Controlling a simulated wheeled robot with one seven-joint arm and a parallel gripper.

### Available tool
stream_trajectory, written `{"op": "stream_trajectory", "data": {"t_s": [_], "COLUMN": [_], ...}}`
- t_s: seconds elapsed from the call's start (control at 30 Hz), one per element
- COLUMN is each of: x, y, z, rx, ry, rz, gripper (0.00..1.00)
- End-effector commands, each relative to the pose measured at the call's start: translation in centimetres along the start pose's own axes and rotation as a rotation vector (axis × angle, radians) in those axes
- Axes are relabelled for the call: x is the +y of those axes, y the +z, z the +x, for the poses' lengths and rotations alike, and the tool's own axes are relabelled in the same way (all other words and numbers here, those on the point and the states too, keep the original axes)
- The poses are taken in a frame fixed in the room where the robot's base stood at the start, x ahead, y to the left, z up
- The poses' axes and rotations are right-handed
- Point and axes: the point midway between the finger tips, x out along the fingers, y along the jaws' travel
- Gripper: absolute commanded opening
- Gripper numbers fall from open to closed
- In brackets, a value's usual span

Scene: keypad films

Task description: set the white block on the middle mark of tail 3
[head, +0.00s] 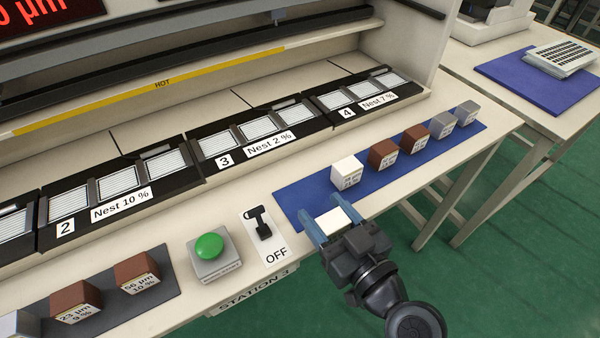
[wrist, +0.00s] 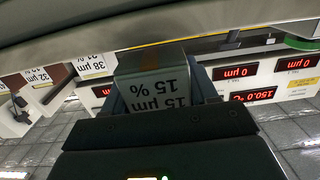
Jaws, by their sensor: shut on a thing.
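My gripper (head: 328,226) is shut on a white block (head: 334,218) at the front left end of the blue mat. In the wrist view the held block (wrist: 155,88) shows a label reading 15 µm, 15 %, upside down. I cannot tell whether it touches the mat. A second white block (head: 346,174) stands on the mat just behind it. The black panel marked 3 (head: 228,170), labelled Nest 2 %, lies to the left and further back. It has three pale striped pads in a row; its middle pad (head: 258,129) looks bare.
The blue mat (head: 300,193) also holds two brown blocks (head: 384,153) and two grey blocks (head: 444,123). A switch plate (head: 262,236) reading OFF and a green button (head: 209,246) stand left of my gripper. A yellow HOT strip (head: 160,86) runs behind the panels.

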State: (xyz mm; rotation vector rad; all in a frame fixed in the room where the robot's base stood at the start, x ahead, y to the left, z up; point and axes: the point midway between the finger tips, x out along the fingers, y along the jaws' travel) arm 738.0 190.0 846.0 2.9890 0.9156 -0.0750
Motion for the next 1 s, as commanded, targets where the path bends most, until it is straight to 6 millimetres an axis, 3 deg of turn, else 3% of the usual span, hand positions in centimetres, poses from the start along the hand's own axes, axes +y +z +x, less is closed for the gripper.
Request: {"op": "stream_trajectory", "data": {"t_s": [0.13,0.37,0.6,1.0], "x": [0.0,0.0,0.0,0.0], "y": [-0.6,-0.4,-0.5,0.0], "z": [3.1,5.0,8.2,8.6], "rx": [0.002,0.001,0.001,0.001], "ry": [-0.001,0.000,0.000,0.000], "rz": [-0.001,0.000,-0.001,0.000], "gripper": [0.19,0.19,0.19,0.19]}}
